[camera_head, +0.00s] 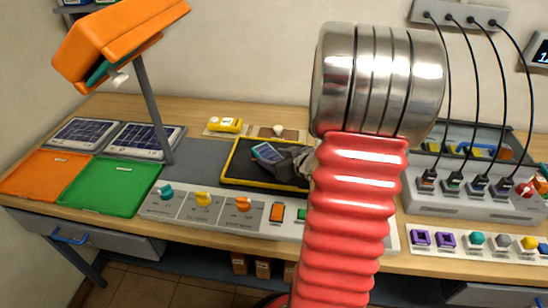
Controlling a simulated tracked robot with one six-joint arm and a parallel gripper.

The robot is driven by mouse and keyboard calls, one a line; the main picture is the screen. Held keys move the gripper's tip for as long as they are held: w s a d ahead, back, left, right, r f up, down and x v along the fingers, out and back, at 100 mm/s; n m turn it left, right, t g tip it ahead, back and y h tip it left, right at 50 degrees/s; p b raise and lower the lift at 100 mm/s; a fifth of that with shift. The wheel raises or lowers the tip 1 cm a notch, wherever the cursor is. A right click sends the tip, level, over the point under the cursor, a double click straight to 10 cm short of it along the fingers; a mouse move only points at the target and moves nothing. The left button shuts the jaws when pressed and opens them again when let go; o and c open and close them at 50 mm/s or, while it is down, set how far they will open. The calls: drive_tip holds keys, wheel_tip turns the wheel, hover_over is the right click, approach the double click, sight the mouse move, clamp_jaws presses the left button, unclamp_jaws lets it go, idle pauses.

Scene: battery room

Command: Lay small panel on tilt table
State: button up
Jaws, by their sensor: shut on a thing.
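The small panel (267,152), a bluish solar cell piece with a pale edge, is in the jaws of my gripper (284,160). The gripper is shut on it and covers its right part. Panel and gripper are over a black plate with a yellow rim (232,180), which looks like the tilt table, in the middle of the bench. I cannot tell whether the panel touches the plate. My red arm hides the plate's right end.
An orange lamp (118,40) on a grey post stands left of the plate. Orange (40,176) and green (108,188) trays and two larger panels (140,139) lie far left. A knob strip (182,200) runs in front; a cabled box (455,203) stands right.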

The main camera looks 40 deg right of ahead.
drive_tip(key=o, duration=1.2)
drive_tip(key=shift+f, duration=0.1)
drive_tip(key=shift+c, duration=0.2)
drive_tip(key=shift+s+r, duration=0.45)
drive_tip(key=shift+s, duration=0.05)
drive_tip(key=v, duration=1.1)
drive_tip(key=shift+a, duration=0.15)
drive_tip(key=shift+s+f, duration=0.1)
